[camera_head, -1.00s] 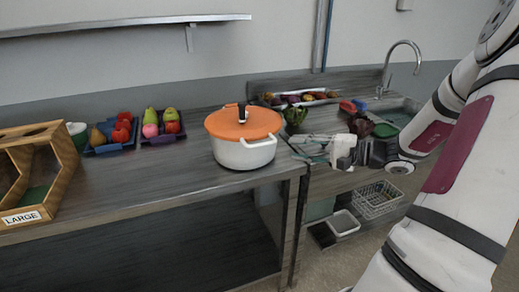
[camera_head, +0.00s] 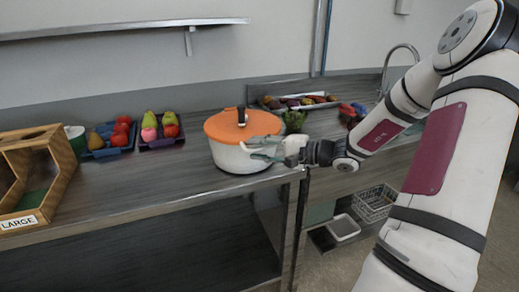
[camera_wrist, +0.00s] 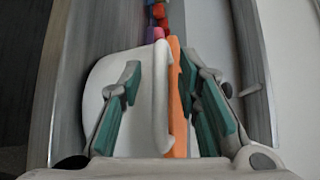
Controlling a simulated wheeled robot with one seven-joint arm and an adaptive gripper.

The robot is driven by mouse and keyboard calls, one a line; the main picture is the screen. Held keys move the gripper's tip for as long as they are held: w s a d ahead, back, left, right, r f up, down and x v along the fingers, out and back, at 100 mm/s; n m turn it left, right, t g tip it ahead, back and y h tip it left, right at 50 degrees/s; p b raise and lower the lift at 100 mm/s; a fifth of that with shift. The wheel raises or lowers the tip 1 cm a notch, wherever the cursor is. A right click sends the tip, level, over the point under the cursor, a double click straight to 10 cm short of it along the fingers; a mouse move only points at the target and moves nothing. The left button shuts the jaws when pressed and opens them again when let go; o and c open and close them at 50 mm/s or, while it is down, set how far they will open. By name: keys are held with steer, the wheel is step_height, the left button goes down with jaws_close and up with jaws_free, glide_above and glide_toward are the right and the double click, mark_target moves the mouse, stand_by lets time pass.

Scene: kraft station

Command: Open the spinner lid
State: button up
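My gripper (camera_head: 268,149) is at the pot's right side, at about lid-rim height, pointing left. In the wrist view, the orange lid (camera_wrist: 175,100) shows edge-on beside the white pot (camera_wrist: 100,75) and its looped side handle (camera_wrist: 160,95). The green finger pads stand wide apart, with the lid edge and handle between them. No grip is visible.
A wooden box (camera_head: 60,165) labelled LARGE stands at the left. Two trays of fruit (camera_head: 110,152) (camera_head: 160,142) sit behind. At the right are a produce tray (camera_head: 300,106), green produce (camera_head: 294,120) and a faucet (camera_head: 400,50). A wire basket (camera_head: 374,203) is on the lower shelf.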

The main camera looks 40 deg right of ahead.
steer(key=shift+c, duration=0.3)
jaws_close()
steer(key=shift+r, duration=0.15)
